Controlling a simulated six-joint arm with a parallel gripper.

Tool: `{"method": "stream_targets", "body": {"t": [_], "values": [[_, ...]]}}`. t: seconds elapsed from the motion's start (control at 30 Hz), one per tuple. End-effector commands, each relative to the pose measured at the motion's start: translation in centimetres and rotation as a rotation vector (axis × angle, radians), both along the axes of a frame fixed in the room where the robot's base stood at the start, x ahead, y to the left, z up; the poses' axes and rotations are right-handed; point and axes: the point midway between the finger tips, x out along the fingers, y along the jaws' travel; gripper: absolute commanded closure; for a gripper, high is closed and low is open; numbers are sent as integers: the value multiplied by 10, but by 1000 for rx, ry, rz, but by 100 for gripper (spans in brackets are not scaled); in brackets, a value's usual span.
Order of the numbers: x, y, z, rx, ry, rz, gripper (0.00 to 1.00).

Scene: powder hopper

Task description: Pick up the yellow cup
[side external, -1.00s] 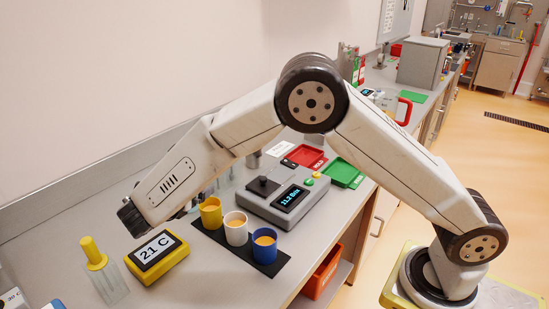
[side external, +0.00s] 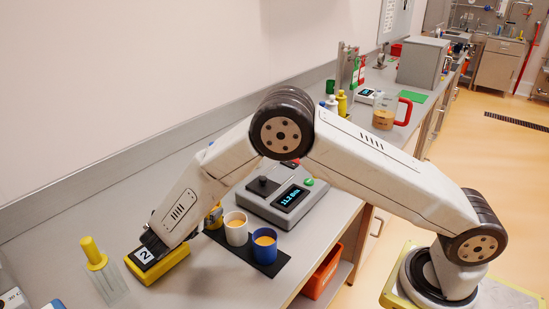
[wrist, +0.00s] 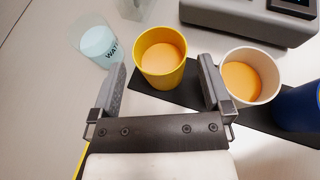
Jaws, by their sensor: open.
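The yellow cup (wrist: 160,58) holds orange powder and stands upright on a black mat (wrist: 184,93). In the wrist view it is just beyond and between the fingertips of my open gripper (wrist: 162,88). The left finger is clear of the cup. The right finger is between the yellow cup and the white cup (wrist: 248,75). I cannot tell whether either finger touches a cup. In the side view my arm's end hides most of the yellow cup (side external: 214,217).
The white cup and a blue cup (side external: 264,246) stand to the right on the mat. A clear water beaker (wrist: 95,40) is left of the yellow cup. A grey scale (side external: 282,197) is behind.

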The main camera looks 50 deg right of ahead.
Motion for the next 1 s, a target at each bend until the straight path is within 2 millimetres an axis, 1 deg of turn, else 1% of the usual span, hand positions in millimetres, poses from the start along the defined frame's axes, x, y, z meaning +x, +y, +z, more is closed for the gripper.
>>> {"method": "stream_targets", "body": {"t": [0.23,0.33,0.6,0.73,1.0], "values": [[1,-3,-2,0,0,0,0],[3,-8,-4,0,1,0,0],[14,-34,-15,1,1,-2,0],[18,-43,-19,0,1,-1,0],[19,-46,-21,1,1,0,0]]}}
